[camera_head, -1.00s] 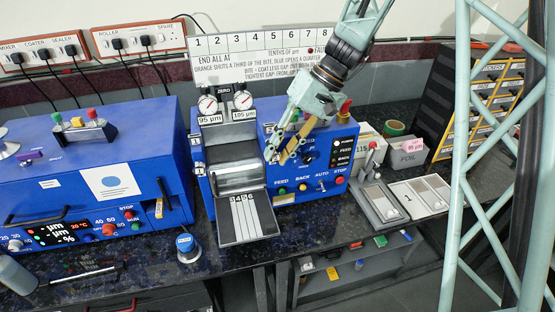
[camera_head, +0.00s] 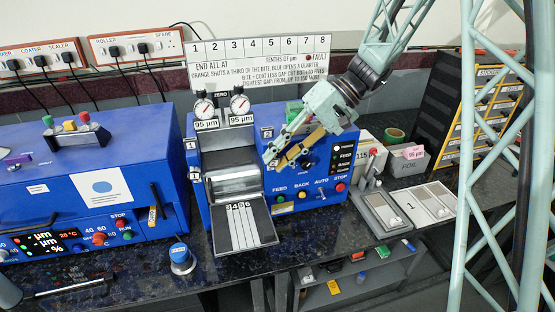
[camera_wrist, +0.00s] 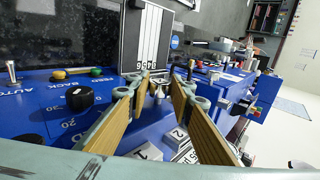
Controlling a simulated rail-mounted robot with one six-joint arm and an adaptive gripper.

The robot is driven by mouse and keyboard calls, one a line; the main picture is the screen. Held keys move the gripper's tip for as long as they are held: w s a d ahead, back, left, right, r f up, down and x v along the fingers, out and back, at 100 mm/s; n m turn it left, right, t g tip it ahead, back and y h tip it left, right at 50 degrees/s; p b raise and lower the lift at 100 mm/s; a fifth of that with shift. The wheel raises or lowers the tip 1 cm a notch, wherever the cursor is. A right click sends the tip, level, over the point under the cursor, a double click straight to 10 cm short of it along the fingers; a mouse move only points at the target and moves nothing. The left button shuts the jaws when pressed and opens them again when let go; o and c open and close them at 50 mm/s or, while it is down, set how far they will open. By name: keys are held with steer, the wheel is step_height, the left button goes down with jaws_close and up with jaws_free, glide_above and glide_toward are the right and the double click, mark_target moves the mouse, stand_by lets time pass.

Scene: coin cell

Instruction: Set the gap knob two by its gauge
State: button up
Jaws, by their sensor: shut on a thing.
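Two round dial gauges stand on top of the blue roller machine (camera_head: 312,202). The left gauge (camera_head: 204,108) and the right gauge (camera_head: 240,104) each have a tag reading 95 µm. Their needles are too small to read exactly. My gripper (camera_head: 271,158) is at the machine's front, just below the label 2 (camera_head: 267,132), and hides knob two in the head view. In the wrist view my gripper (camera_wrist: 157,84) has its brown-padded fingers closed around a small pale knob (camera_wrist: 158,92), mostly hidden between the tips.
A sign board (camera_head: 260,68) with writing stands behind the gauges. The FEED, BACK, AUTO and STOP controls (camera_head: 302,196) are below my gripper. A black dial (camera_wrist: 80,97) is beside the fingers. A numbered tray (camera_head: 243,228) slopes out in front.

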steer(key=o, duration=0.9)
steer(key=shift+d, duration=0.1)
steer(key=shift+v, duration=5.9)
steer(key=shift+s, duration=0.1)
